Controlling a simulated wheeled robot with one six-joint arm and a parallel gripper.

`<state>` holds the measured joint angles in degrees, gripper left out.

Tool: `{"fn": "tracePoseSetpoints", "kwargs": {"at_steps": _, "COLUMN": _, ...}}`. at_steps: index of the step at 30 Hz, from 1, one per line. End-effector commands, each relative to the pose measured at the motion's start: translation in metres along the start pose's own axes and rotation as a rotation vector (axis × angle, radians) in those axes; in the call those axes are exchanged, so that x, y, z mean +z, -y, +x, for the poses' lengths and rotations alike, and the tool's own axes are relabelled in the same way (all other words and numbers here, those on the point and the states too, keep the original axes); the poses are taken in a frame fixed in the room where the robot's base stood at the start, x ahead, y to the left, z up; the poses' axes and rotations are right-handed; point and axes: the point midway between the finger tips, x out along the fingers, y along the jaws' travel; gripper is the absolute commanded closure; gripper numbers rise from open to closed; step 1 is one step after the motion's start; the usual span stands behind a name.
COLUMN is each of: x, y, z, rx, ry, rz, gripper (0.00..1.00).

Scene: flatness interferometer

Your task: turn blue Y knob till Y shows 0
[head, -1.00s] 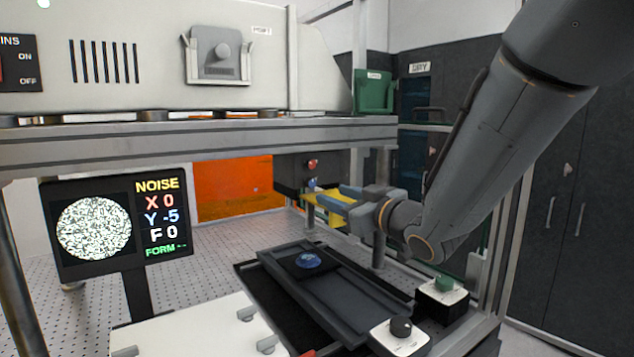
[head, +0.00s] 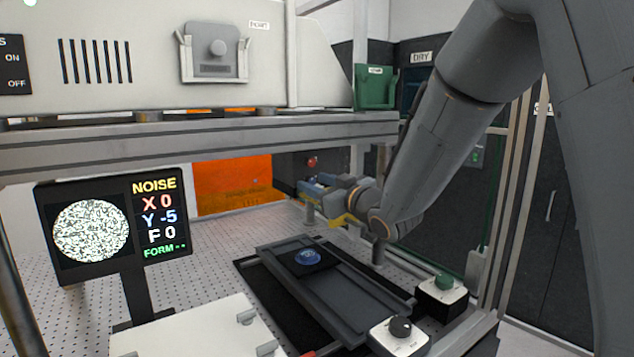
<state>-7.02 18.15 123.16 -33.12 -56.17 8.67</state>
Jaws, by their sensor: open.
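The display (head: 112,226) at the left reads NOISE, X 0, Y -5, F 0 and FORM with dashes, beside a speckled disc. A red knob (head: 312,162) shows on the dark block (head: 290,166) under the bench shelf. The blue Y knob just below it is hidden or merges with my gripper's blue parts. My gripper (head: 310,187) is open, with its fingertips at the block below the red knob. I cannot tell whether it touches the blue knob or has it between the fingers.
A dark stage (head: 330,285) carries a round blue piece (head: 307,257). A black knob (head: 400,327) and a green knob (head: 444,282) stand to its right. The shelf beam (head: 200,140) runs above my gripper. An orange panel (head: 235,185) lies behind.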

Motion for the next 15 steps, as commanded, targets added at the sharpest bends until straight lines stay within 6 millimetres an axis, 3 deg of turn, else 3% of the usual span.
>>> {"fn": "tracePoseSetpoints", "kwargs": {"at_steps": 6, "x": 0.0001, "y": 0.0, "z": 0.0002, "rx": 0.0, "ry": 0.0, "rz": 0.0, "gripper": 0.62}}
{"fn": "tracePoseSetpoints", "kwargs": {"at_steps": 13, "x": 0.0001, "y": 0.0, "z": 0.0, "rx": 0.0, "ry": 0.0, "rz": 0.0, "gripper": 1.0}}
{"fn": "tracePoseSetpoints", "kwargs": {"at_steps": 15, "x": 0.0001, "y": 0.0, "z": 0.0, "rx": 0.0, "ry": 0.0, "rz": 0.0, "gripper": 1.0}}
